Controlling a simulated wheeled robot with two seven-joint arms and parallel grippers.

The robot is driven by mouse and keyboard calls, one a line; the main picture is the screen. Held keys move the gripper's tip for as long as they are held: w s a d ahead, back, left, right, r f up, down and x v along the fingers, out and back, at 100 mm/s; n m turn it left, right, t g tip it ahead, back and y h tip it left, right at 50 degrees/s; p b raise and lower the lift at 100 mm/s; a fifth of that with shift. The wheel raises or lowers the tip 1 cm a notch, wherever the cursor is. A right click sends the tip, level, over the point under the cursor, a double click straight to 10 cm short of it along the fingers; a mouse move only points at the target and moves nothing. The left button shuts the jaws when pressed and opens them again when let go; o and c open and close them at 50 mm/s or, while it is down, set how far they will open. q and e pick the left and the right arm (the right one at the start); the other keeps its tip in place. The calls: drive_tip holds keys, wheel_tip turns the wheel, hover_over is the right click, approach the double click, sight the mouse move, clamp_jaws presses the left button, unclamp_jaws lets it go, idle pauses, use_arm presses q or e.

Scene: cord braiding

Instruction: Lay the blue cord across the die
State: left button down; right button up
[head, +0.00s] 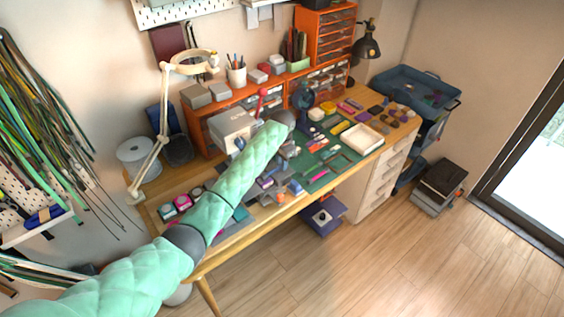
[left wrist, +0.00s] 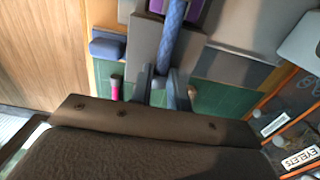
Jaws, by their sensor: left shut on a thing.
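My left arm reaches from the lower left over the workbench in the head view, and its hand is mostly hidden behind its own wrist. In the left wrist view, my left gripper (left wrist: 163,84) is shut on the blue cord (left wrist: 172,32). The cord runs up the picture from between the fingers, over a grey block (left wrist: 143,42) and past a purple piece. I cannot tell for sure whether this grey block is the die, or whether the cord touches it. My right gripper is in neither view.
A green mat (left wrist: 134,93) lies under the gripper, with a pink-tipped tool (left wrist: 115,88) and a blue block (left wrist: 107,44) nearby. In the head view, a white tray (head: 362,139) is on the right of the bench. Orange drawers (head: 325,35) and a magnifier lamp (head: 190,62) stand behind.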

use_arm(q)
drive_tip(key=shift+f, duration=0.1)
idle(0.3)
drive_tip(key=c, duration=1.3)
unclamp_jaws()
drive_tip(key=shift+o, duration=0.2)
